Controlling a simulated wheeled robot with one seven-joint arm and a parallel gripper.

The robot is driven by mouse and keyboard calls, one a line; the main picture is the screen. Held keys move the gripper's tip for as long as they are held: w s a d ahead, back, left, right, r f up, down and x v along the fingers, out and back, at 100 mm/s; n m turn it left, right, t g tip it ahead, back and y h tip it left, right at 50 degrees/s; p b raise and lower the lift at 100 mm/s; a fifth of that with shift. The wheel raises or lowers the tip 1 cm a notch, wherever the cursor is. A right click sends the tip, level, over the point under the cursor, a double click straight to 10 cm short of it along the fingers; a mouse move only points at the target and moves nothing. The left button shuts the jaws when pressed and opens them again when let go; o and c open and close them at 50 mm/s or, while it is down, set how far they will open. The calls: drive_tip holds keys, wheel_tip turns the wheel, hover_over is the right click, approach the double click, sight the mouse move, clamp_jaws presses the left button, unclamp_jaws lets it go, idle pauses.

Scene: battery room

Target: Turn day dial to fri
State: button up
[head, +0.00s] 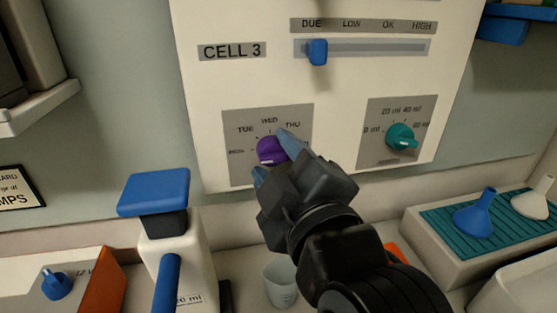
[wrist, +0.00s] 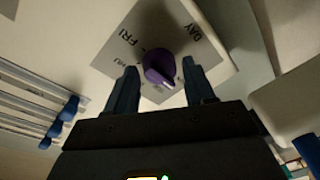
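The purple day dial (head: 268,148) sits on a grey plate (head: 233,124) low on the white panel. MON, TUE, WED and THU show around it in the head view; my gripper hides the lower right of the plate. The dial also shows in the wrist view (wrist: 157,65), where FRI and DAY can be read. A pale mark shows on the dial's lower side in the head view. My gripper (head: 271,153) is at the dial, one finger on either side. In the wrist view the fingers (wrist: 159,70) stand apart, with gaps beside the dial.
A teal dial (head: 400,137) with ml marks is to the right, and a blue slider (head: 317,52) above. A blue-topped dispenser (head: 153,193) stands at left. A clear cup (head: 281,283) is below my gripper. Funnels stand on a teal mat (head: 450,238) at right.

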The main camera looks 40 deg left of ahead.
drive_tip(key=c, duration=0.8)
